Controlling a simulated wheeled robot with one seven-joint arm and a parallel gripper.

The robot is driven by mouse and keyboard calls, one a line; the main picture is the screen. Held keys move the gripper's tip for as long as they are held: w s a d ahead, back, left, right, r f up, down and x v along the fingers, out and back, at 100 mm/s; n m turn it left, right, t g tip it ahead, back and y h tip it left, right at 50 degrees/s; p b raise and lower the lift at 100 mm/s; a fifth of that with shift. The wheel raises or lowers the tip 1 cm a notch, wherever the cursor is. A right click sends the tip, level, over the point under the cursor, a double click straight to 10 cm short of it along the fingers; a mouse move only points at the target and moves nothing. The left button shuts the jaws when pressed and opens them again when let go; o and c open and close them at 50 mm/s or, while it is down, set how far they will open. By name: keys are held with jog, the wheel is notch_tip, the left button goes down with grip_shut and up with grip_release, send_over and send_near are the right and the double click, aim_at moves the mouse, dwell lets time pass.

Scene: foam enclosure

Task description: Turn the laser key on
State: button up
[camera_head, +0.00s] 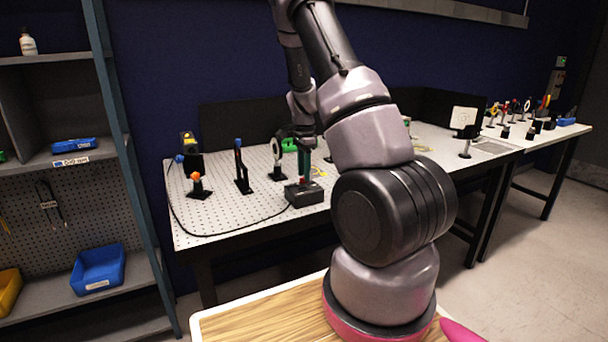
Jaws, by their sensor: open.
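A small black box (304,194) with a black cable stands near the front edge of the perforated optical table (228,222). It looks like the laser's control box; the key itself is too small to make out. My gripper (302,150) is open and points down above the box. A dark green upright piece shows between the gripper and the box, and I cannot tell whether it touches either. My arm hides part of the table behind and to the right.
Optic mounts stand left of the box: a black post (242,168), an orange-topped mount (197,186) and a round ring mount (277,160). The cable (215,235) loops along the table's left front. A white card (464,118) stands at the right. The front left tabletop is mostly clear.

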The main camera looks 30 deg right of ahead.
notch_tip(320, 180, up, 10)
dwell(0.3)
jog(key=shift+f, duration=0.15)
jog(key=s+a+r+n+t+y, duration=0.1)
jog(key=s+a+r+n+t, duration=0.15)
jog(key=s+a+r, duration=0.45)
jog(key=s+a+r+n+t+y, duration=0.1)
jog(key=s+a+r+n, duration=0.3)
jog(key=r, duration=0.6)
jog(key=s+a+r+n+t, duration=0.2)
jog(key=s+n, duration=0.1)
jog(key=s, duration=0.5)
jog(key=s+a+r+n+t, duration=0.1)
jog(key=s+n, duration=0.3)
jog(key=s, duration=0.4)
jog(key=shift+s+a+r+t, duration=0.15)
jog(key=shift+a+r+t, duration=0.2)
jog(key=shift+a+r, duration=0.45)
